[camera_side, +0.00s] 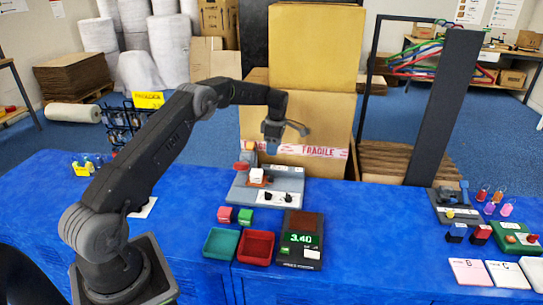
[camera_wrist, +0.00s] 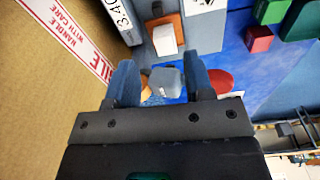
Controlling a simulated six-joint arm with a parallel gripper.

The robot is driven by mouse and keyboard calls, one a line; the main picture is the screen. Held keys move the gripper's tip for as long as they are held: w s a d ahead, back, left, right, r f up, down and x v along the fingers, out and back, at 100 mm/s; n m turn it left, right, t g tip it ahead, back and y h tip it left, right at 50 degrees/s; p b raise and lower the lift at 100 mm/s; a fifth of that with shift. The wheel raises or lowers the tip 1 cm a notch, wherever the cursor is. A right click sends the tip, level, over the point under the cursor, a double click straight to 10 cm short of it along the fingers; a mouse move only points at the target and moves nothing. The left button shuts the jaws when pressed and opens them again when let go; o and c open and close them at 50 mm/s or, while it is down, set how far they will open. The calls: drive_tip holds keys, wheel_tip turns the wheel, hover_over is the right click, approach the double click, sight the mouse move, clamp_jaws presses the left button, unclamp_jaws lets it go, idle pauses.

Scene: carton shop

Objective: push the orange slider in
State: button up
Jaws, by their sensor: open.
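The orange slider (camera_side: 257,181) sits on a grey fixture board (camera_side: 238,190) on the blue table, with a white block (camera_side: 256,174) on or against it. In the wrist view the orange slider (camera_wrist: 167,18) shows at the top, with the white block (camera_wrist: 164,40) just below it. My gripper (camera_side: 284,132) is above and behind the board, in front of the large carton, apart from the slider.
A large carton (camera_side: 305,110) with FRAGILE tape stands close behind my gripper. Pink (camera_side: 225,214) and green (camera_side: 245,216) cubes, a green tray (camera_side: 221,243), a red tray (camera_side: 256,247) and a 3.40 display unit (camera_side: 300,239) lie in front of the board.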

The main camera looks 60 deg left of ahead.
sight(271, 177)
drive_tip(key=w+d+f+m+g+y, duration=0.1)
drive_tip(key=w+d+m+y, duration=0.1)
drive_tip(key=d+m+y, duration=0.2)
drive_tip(key=shift+n, duration=0.3)
drive_tip(key=x, duration=1.3)
drive_tip(key=shift+s+d+f, duration=0.15)
drive_tip(key=shift+s+f, duration=0.15)
drive_tip(key=shift+s, duration=0.15)
drive_tip(key=shift+c, duration=0.5)
clamp_jaws()
